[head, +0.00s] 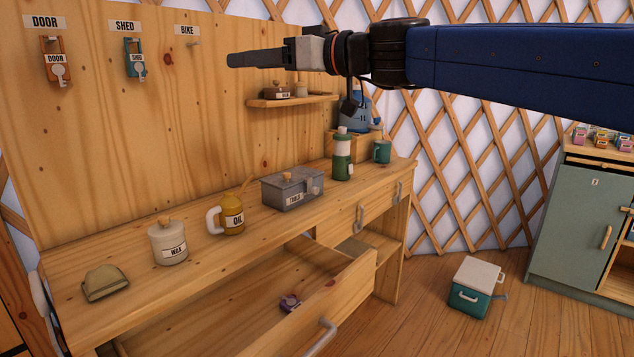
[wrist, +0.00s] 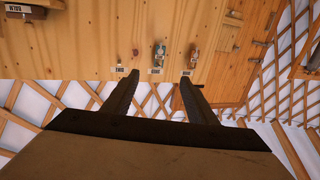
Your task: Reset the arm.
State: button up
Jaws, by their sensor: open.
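My gripper (head: 240,60) is at the end of my blue arm, stretched out level to the left across the upper part of the head view. It is in front of the wooden pegboard (head: 120,170), high above the workbench. In the wrist view my gripper (wrist: 157,82) shows two dark fingers well apart with nothing between them. In that view the board's labels appear upside down, beyond the fingertips.
An orange DOOR key (head: 56,62) and a teal SHED key (head: 134,58) hang on the board; the BIKE peg (head: 194,43) is bare. An open drawer (head: 330,305) holds a small purple item (head: 290,303). A cooler box (head: 474,288) stands on the floor.

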jog(key=s+d+f+m+g+h, duration=0.1)
jog(key=s+d+f+m+h, duration=0.3)
jog(key=s+d+f, duration=0.4)
jog(key=s+d+f+m+g+h, duration=0.1)
jog(key=s+d+f+m+h, duration=0.3)
jog(key=d+f, duration=1.4)
jog(key=s+d+f+m+g+h, duration=0.1)
jog(key=s+d+f+m+h, duration=0.3)
jog(key=f, duration=1.8)
jog(key=s+d+h, duration=0.3)
jog(key=s+d, duration=0.4)
jog(key=d, duration=0.2)
jog(key=shift+s+d+f+m+h, duration=0.25)
jog(key=shift+s+d+m+h, duration=0.05)
jog(key=shift+s+d+h, duration=0.1)
